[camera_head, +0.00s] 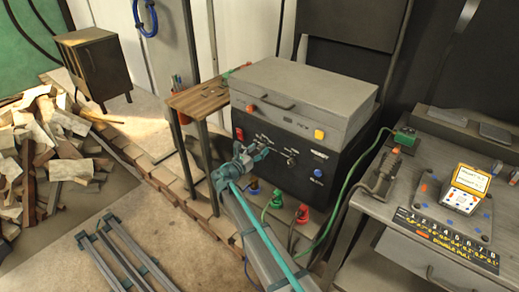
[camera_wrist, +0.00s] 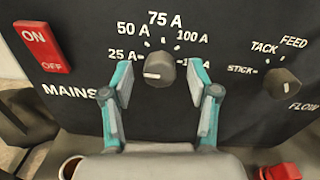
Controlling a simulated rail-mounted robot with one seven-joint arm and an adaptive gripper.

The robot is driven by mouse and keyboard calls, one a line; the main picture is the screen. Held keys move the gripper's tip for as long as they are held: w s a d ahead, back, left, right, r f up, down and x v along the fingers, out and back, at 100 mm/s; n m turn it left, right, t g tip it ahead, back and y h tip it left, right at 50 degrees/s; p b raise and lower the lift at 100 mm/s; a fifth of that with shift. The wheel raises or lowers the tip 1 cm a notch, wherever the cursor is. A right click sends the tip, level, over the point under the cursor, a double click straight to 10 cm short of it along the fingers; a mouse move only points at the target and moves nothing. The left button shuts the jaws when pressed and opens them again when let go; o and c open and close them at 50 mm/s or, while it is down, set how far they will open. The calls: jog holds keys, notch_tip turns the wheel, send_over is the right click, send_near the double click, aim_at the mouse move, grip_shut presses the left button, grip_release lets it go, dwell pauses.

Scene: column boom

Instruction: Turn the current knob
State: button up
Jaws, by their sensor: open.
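The current knob (camera_wrist: 160,72) is a grey dial on the machine's black front panel (camera_wrist: 240,110), with labels from 25 A through 50 A, 75 A and 100 A around it. Its white mark points left, near the 25 A side. My gripper (camera_wrist: 160,80) is open, with one teal finger on each side of the knob. Gaps show between the fingers and the knob; depth contact cannot be told. In the head view my gripper (camera_head: 256,153) is at the panel and hides the knob.
A red ON/OFF mains switch (camera_wrist: 42,47) is left of the knob. A second knob (camera_wrist: 282,83) marked STICK, TACK and FEED is at right. Green and red cable plugs (camera_head: 302,213) stick out below. A wooden side table (camera_head: 199,98) stands left of the machine.

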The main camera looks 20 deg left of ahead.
jog(key=shift+w+d, duration=0.15)
jog(key=shift+w, duration=0.4)
grip_shut()
